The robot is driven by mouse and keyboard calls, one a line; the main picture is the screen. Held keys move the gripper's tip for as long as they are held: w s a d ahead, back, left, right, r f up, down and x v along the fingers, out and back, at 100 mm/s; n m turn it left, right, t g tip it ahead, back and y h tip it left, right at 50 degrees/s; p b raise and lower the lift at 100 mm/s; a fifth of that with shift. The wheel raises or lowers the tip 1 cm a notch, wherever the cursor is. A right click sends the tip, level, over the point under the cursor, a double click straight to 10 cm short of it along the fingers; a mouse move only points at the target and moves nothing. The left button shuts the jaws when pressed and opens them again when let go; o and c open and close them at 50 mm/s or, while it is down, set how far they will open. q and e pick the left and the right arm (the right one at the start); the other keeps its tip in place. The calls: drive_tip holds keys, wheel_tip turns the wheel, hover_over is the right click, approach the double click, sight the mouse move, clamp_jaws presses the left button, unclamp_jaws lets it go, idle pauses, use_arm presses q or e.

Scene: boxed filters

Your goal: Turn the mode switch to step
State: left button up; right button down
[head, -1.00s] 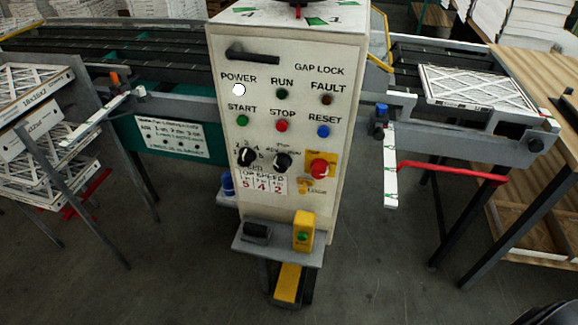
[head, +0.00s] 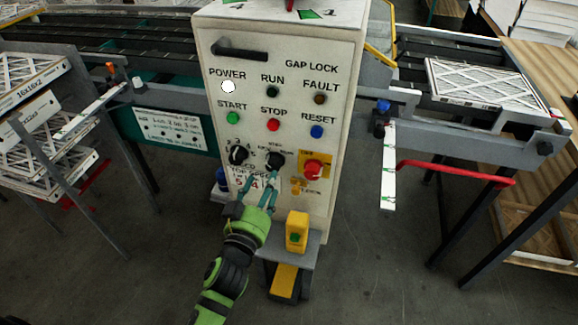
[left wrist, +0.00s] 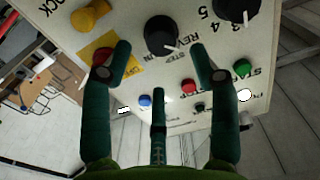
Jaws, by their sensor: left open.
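The mode switch (head: 274,160) is a black round knob on the white control panel, right of the black numbered speed knob (head: 238,155). In the left wrist view the mode switch (left wrist: 161,32) has a white mark on its edge, with STEP and REV lettering nearby. I cannot tell exactly which position the mark points to. My left gripper (head: 259,184) is open and empty, just below and in front of the switch. In the left wrist view its green fingers (left wrist: 161,60) are spread to either side of the knob, apparently not touching it. My right gripper is not in view.
A red emergency button (head: 313,168) on a yellow plate sits right of the switch. Green start (head: 233,118), red stop (head: 273,125) and blue reset (head: 317,131) buttons are above. A yellow box (head: 297,230) stands on the shelf below.

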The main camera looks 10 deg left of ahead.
sight(272, 169)
use_arm(q)
drive_tip(key=w+p, duration=0.1)
drive_tip(key=w, duration=0.5)
drive_tip(key=shift+w+f, duration=0.1)
drive_tip(key=shift+w, duration=0.05)
drive_tip(key=c, duration=1.1)
